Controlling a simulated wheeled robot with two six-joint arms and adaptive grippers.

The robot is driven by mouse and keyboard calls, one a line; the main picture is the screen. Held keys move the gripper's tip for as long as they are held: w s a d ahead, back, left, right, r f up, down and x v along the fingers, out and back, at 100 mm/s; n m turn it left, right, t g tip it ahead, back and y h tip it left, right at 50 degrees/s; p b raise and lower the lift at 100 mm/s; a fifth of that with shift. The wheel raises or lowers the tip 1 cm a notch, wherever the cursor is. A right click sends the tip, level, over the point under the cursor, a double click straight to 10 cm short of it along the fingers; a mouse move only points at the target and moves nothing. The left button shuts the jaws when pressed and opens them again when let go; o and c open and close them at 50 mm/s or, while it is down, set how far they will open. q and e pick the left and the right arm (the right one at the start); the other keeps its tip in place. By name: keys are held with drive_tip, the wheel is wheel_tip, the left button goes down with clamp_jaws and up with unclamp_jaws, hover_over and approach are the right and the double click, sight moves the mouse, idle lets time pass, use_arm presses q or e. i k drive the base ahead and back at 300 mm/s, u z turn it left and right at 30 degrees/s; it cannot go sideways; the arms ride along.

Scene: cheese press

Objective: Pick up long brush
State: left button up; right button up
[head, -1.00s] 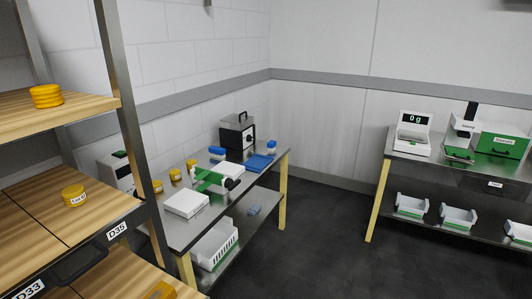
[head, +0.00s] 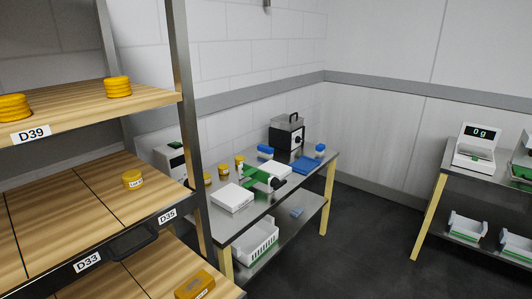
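I cannot make out a long brush in the head view. A green object with a dark round end (head: 262,178) lies on the steel table (head: 232,226) beyond the shelf rack. It is too small for me to tell what it is. Neither of my grippers shows in the head view.
A wooden shelf rack (head: 65,210) with yellow cheeses (head: 133,180) fills the left side. The steel table holds white boxes (head: 233,198), blue trays (head: 306,165) and a dark machine (head: 287,134). A scale (head: 475,147) stands on the right table. Dark floor (head: 365,235) between the tables is clear.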

sight(266, 151)
drive_tip(key=z, duration=0.15)
drive_tip(key=k, duration=0.2)
drive_tip(key=z, duration=1)
drive_tip(key=k, duration=1.15)
drive_tip(key=z, duration=0.7)
drive_tip(key=i, duration=1.5)
drive_tip(key=u, duration=0.4)
drive_tip(key=i, duration=1.9)
drive_tip(key=u, duration=0.25)
